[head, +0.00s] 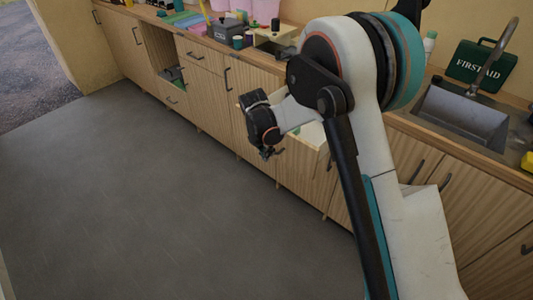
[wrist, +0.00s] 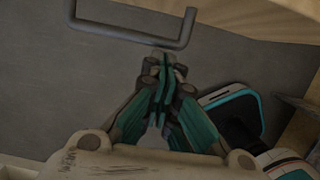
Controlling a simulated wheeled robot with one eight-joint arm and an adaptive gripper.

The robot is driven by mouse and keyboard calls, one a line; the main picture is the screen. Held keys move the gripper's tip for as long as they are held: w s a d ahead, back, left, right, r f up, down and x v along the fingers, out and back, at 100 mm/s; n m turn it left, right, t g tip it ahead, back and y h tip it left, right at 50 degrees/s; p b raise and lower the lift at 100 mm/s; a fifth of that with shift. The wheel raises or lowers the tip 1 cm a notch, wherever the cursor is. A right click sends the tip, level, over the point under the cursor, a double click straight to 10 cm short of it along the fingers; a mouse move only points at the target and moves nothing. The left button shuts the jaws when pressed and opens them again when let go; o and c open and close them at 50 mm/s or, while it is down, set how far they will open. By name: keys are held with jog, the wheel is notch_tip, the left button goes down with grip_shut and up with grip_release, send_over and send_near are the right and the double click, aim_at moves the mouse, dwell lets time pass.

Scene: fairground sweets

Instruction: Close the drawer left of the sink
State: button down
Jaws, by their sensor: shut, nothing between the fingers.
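The drawer (head: 316,158) left of the sink stands pulled out from the wooden counter in the head view. Part of its pale inside shows, and my arm hides much of it. The sink (head: 462,118) is a grey metal basin with a curved tap, at the right. My gripper (head: 268,152) is shut and empty, pointing down, at the outer side of the open drawer. In the wrist view, my gripper's fingers (wrist: 163,65) are together just below a grey bar handle (wrist: 125,33). I cannot tell whether they touch it.
A row of wooden cabinets (head: 205,92) runs to the left, with an open compartment (head: 165,55) farther along. The counter holds cups, a grey box (head: 229,31) and a green first aid case (head: 481,65). The grey floor (head: 150,190) in front is clear.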

jog(key=p, duration=0.1)
send_over(311, 127)
jog(key=shift+d, duration=0.15)
dwell(0.5)
